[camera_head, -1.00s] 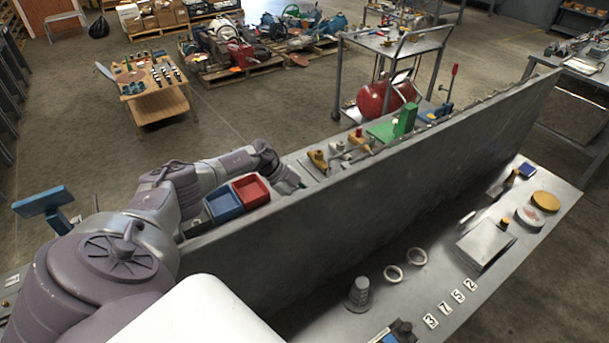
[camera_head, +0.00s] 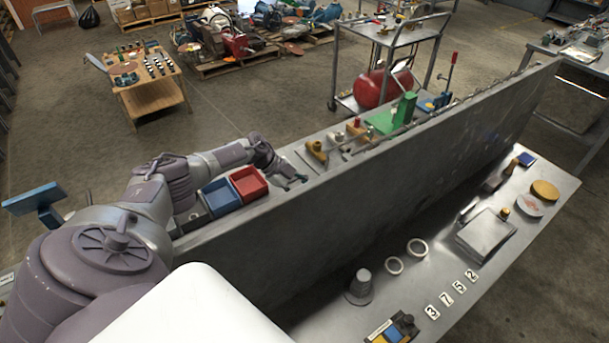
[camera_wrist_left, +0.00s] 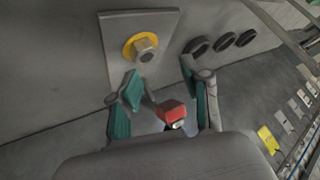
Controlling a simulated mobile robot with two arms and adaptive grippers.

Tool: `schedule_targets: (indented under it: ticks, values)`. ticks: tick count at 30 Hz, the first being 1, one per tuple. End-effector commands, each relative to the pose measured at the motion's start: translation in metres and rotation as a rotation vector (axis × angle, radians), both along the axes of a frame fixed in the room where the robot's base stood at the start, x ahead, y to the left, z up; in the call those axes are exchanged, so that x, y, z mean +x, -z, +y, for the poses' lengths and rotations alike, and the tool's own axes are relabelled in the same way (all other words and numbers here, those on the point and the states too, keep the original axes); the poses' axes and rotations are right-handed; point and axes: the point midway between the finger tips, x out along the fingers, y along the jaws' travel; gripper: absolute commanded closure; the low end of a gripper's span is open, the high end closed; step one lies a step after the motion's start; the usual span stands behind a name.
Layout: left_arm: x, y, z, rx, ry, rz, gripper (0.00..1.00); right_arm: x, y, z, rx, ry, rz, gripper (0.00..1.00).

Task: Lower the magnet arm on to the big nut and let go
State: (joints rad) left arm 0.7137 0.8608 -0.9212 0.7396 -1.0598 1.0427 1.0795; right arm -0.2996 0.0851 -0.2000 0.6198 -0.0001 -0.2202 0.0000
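In the head view my left gripper (camera_head: 292,181) is low over the long grey ledge, right of the red bin. The right gripper is not in view.
A blue bin (camera_head: 221,197) and a red bin (camera_head: 248,183) stand beside my left wrist. Orange fittings (camera_head: 317,151) and a green block (camera_head: 404,108) stand farther along the ledge. Several dark round discs (camera_wrist_left: 222,42) lie right of the plate. A lower bench (camera_head: 405,285) runs alongside.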

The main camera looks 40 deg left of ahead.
Motion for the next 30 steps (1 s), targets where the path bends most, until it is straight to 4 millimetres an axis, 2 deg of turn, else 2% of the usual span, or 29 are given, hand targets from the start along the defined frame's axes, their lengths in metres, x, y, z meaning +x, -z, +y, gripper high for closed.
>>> schedule_targets:
  ticks: [5,8,21,30]
  values:
    - [0.0,-0.002,-0.001,-0.004,0.003,0.0,0.53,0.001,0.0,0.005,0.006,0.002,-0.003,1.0]
    - [-0.004,-0.008,0.005,-0.003,0.002,-0.001,0.53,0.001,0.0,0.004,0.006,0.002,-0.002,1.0]
    - [-0.035,-0.069,0.058,-0.002,-0.001,0.001,0.53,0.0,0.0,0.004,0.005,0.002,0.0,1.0]
    - [-0.044,-0.086,0.072,-0.003,-0.001,0.002,0.53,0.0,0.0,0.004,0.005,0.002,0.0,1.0]
